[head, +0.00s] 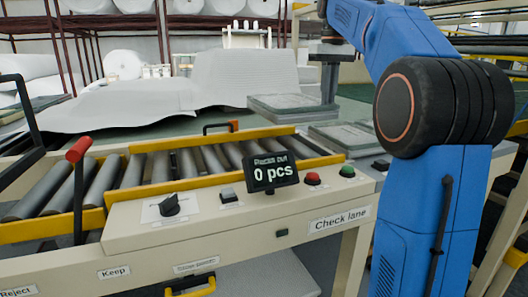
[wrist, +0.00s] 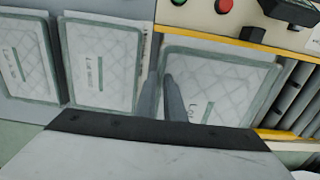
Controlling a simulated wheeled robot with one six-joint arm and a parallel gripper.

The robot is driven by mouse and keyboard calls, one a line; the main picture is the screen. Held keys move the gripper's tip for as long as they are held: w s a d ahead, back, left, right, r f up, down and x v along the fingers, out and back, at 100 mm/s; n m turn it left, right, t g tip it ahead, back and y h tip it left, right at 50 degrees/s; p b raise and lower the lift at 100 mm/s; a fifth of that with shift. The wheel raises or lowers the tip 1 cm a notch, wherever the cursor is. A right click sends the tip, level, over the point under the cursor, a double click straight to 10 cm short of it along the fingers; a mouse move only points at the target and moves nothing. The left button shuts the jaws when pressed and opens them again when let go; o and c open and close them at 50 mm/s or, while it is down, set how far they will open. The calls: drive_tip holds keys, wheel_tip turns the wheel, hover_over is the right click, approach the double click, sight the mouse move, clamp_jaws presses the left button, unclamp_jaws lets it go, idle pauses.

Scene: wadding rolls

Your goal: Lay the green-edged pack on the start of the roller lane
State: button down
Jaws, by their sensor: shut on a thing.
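The green-edged pack (head: 285,104) is a flat, pale quilted slab with a grey-green border. My gripper (head: 328,97) is shut on its right edge in the head view and holds it about level, raised behind the right end of the roller lane (head: 210,160). In the wrist view, the fingers of my gripper (wrist: 163,98) grip the left edge of the same pack (wrist: 222,88); part of the pack is hidden by the gripper body. The lane's grey rollers (wrist: 306,88) show to its right.
Similar packs (head: 345,137) lie on the table right of the lane; two show in the wrist view (wrist: 100,62). A red-handled lever (head: 78,150) rises at left. The visible rollers are bare.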

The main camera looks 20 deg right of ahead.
drive_tip(key=f, duration=0.4)
drive_tip(key=shift+a+f, duration=0.3)
drive_tip(key=shift+f, duration=3.25)
drive_tip(key=c, duration=1.8)
unclamp_jaws()
drive_tip(key=shift+c, duration=0.2)
drive_tip(key=shift+r, duration=0.1)
wheel_tip(320, 180, up, 13)
drive_tip(key=shift+d+r, duration=0.1)
